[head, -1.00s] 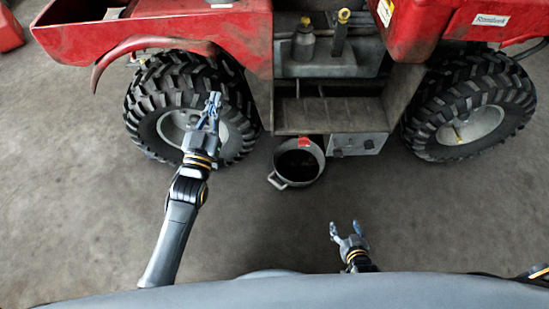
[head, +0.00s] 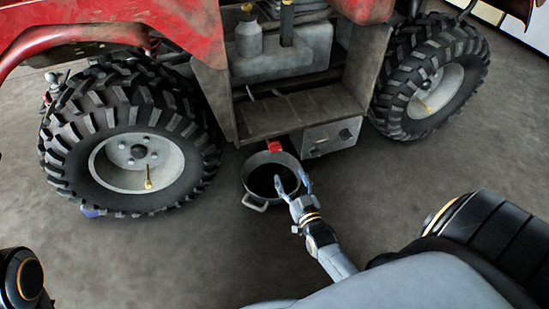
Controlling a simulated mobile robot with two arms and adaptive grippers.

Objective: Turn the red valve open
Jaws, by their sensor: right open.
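A small red part (head: 274,146), which looks like the red valve's handle, shows under the quad's middle, at the back rim of the round pan (head: 252,187). Its exact fitting is too small to make out. My right gripper (head: 292,182) is open and empty. In the picture its fingers overlap the pan's right side, below and a little right of the red part and apart from it. My left gripper is out of view; only a dark link of my left arm shows at the lower left.
The red quad fills the back, with a big tyre on the left (head: 120,135) and another on the right (head: 430,80). A grey metal box (head: 330,138) hangs right of the red part. The concrete floor in front is clear.

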